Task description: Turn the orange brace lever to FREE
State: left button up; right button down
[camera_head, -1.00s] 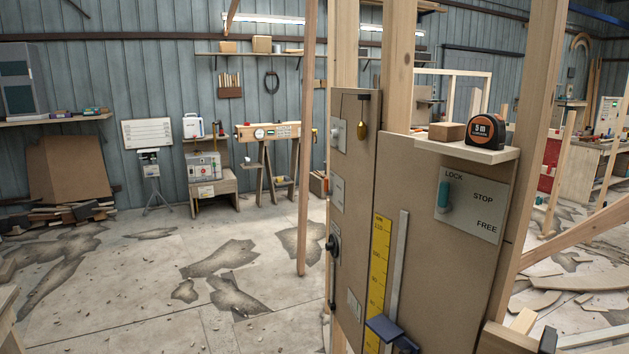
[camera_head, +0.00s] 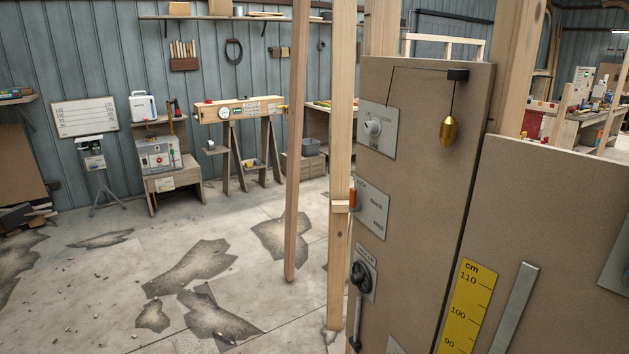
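The small orange lever (camera_head: 353,195) stands out from the left edge of a grey label plate (camera_head: 372,211) on the narrow brown panel. It looks roughly upright, near the plate's upper label. The plate carries several small words that I cannot read surely, and I see it at a steep angle. A wooden stud (camera_head: 341,120) with a short wooden block stands just left of the lever. Neither of my grippers is in view.
A brass plumb weight (camera_head: 448,131) hangs to the right. A yellow cm scale (camera_head: 465,305) is at lower right. A leaning post (camera_head: 297,140) stands left; open floor lies beyond.

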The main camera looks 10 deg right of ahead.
aim_at(353, 206)
jog(key=i+j, duration=0.25)
jog(key=i, duration=0.15)
jog(key=i+j, duration=0.2)
jog(key=i, duration=0.15)
jog(key=i+j, duration=0.25)
jog(key=i, duration=0.15)
